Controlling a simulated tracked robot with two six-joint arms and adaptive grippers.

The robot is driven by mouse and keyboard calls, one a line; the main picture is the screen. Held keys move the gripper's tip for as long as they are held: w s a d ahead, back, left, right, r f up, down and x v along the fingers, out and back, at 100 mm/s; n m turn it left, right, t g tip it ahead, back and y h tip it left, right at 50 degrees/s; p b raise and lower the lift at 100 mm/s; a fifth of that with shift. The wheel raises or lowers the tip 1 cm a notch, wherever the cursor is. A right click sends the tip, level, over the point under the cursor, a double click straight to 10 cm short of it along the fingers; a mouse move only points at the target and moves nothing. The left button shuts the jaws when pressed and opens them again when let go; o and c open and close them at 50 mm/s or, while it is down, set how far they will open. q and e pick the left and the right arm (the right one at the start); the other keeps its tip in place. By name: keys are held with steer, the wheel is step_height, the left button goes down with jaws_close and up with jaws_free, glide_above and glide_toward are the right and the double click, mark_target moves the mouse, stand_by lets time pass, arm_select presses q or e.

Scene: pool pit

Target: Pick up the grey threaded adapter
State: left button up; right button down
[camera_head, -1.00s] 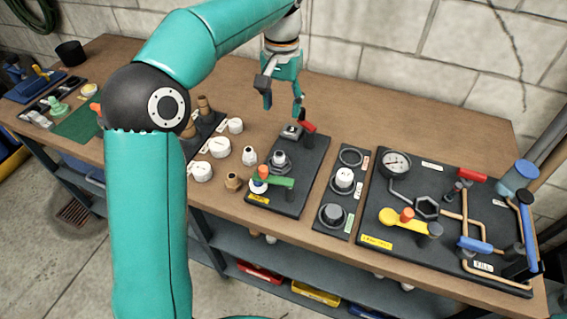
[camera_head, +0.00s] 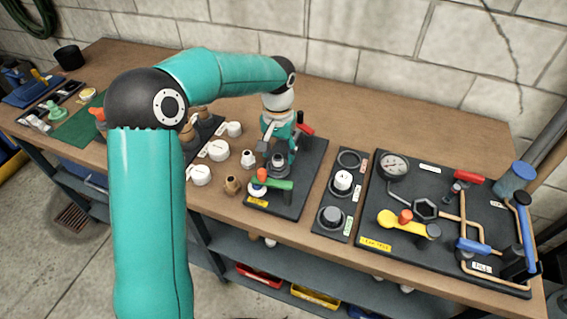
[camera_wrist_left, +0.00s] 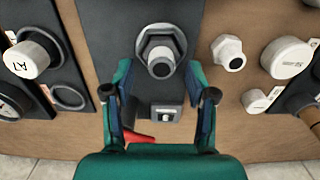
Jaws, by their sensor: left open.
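The grey threaded adapter (camera_head: 278,163) stands upright on a black board (camera_head: 309,175), partly covered by my left gripper in the head view. In the left wrist view the adapter (camera_wrist_left: 161,62) shows as a grey hexagonal collar with a round end facing the camera. My left gripper (camera_head: 278,152) is open and pointed down over the adapter. In the left wrist view the fingers (camera_wrist_left: 158,72) lie to either side of the adapter's near edge, with gaps on both sides. Contact cannot be told. My right gripper is not in view.
A green-handled valve (camera_head: 275,184) is in front of the adapter, and a red lever (camera_head: 305,130) behind it. White caps (camera_head: 219,150) and a white hex fitting (camera_head: 248,159) stand to the left. A panel with a gauge (camera_head: 394,165) lies right. The bench behind is clear.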

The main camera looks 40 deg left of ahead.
arm_select(q)
steer(key=shift+f, duration=0.9)
steer(key=shift+c, duration=0.3)
jaws_close()
steer(key=shift+r, duration=0.1)
